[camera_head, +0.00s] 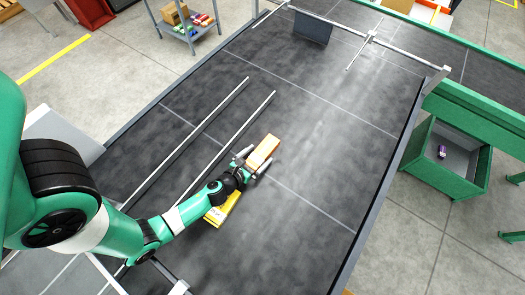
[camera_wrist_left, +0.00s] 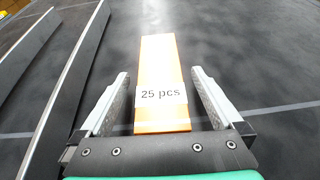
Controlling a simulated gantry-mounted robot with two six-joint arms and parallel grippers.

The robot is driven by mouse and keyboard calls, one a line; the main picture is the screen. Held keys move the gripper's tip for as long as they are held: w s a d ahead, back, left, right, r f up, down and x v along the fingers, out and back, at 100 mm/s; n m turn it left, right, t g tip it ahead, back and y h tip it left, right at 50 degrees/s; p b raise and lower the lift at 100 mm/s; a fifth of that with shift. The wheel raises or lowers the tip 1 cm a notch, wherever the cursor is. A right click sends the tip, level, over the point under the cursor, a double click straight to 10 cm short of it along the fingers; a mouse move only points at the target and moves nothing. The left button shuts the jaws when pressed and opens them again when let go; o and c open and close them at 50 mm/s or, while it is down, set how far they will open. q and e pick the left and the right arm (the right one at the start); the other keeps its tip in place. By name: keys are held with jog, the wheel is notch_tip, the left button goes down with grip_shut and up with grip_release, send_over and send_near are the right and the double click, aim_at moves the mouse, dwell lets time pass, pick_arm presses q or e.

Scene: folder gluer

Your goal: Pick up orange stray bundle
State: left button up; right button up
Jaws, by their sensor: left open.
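The orange bundle (camera_head: 263,152) lies on the dark table surface. It is a long block with a white band reading "25 pcs", clear in the left wrist view (camera_wrist_left: 162,70). My left gripper (camera_head: 256,165) is open at the bundle's near end. In the left wrist view its two fingers (camera_wrist_left: 162,95) stand on either side of the bundle, with a visible gap on each side. My right gripper is not in view.
A yellow item (camera_head: 222,209) lies partly under my left wrist. Two metal rails (camera_head: 225,145) run along the table to the left. A green bin (camera_head: 447,160) with a purple item stands off the right edge.

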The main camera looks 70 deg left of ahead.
aim_at(265, 148)
pick_arm(q)
jog(key=x, duration=0.3)
jog(key=shift+w, duration=0.15)
jog(key=c, duration=1.5)
jog(key=shift+r, duration=0.1)
jog(key=shift+r+p, duration=0.4)
jog(key=shift+r, duration=0.15)
notch_tip(265, 148, up, 3)
jog(key=p, duration=0.2)
jog(key=shift+p, duration=0.4)
jog(key=s+a+r+p, duration=0.2)
jog(key=s+r+p, duration=0.6)
jog(key=s+p, duration=0.4)
jog(key=shift+s+a+r+p, duration=0.15)
jog(key=shift+s+r+p, duration=0.2)
jog(key=shift+s, duration=0.6)
